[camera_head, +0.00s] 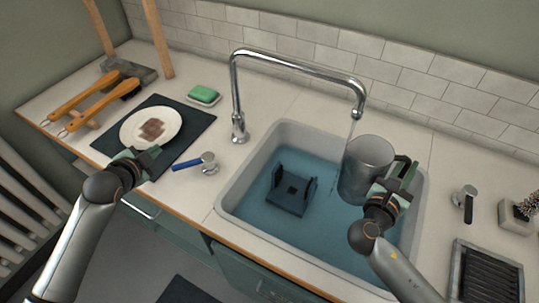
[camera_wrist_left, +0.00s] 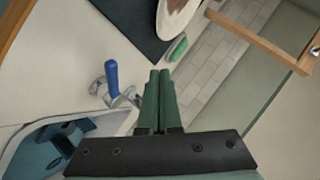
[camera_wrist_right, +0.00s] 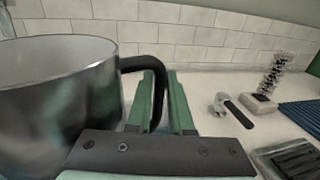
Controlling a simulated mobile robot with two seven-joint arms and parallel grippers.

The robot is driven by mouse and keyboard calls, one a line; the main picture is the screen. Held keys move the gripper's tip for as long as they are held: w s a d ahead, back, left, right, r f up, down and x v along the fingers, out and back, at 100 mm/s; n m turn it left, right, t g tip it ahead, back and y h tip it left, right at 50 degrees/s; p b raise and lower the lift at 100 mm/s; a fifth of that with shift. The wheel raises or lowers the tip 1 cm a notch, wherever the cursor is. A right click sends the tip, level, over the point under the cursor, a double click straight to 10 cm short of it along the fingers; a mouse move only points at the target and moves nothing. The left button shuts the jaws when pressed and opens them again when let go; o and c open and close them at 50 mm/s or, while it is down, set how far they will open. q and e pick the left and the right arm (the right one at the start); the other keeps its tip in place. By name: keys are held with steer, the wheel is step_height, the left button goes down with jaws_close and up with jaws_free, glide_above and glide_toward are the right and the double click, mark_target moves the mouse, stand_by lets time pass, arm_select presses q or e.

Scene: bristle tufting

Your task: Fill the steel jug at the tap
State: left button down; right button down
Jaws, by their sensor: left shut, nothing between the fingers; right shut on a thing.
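The steel jug (camera_head: 366,168) is over the right part of the sink, beside and below the spout of the tap (camera_head: 300,66). A thin stream falls from the spout near the jug's left rim; I cannot tell whether it enters the jug. My right gripper (camera_head: 404,178) is shut on the jug's black handle (camera_wrist_right: 158,88). In the right wrist view the jug (camera_wrist_right: 62,90) looks upright; its inside is mostly hidden. My left gripper (camera_head: 152,154) is shut and empty near the dark mat; its fingers also show in the left wrist view (camera_wrist_left: 158,95). A blue-handled lever (camera_head: 188,162) is right of it.
The sink (camera_head: 232,190) holds bluish water and a dark rack (camera_head: 291,194). A plate (camera_head: 150,128) lies on a dark mat (camera_head: 195,124), near a green soap (camera_head: 203,93). Another lever (camera_head: 466,198), a brush holder (camera_head: 516,215) and a ribbed tray (camera_head: 486,270) are at right.

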mark_target(192, 163)
arm_select(q)
steer(key=s+d+r+g+h, duration=0.15)
steer(key=s+d+g, duration=0.35)
steer(key=s, duration=0.6)
steer(key=x, duration=0.9)
steer(key=shift+f, duration=0.3)
steer(key=w, duration=0.1)
steer(key=w+a, duration=0.1)
steer(key=w, duration=0.1)
steer(key=shift+w+a, duration=0.25)
steer(key=shift+w, duration=0.2)
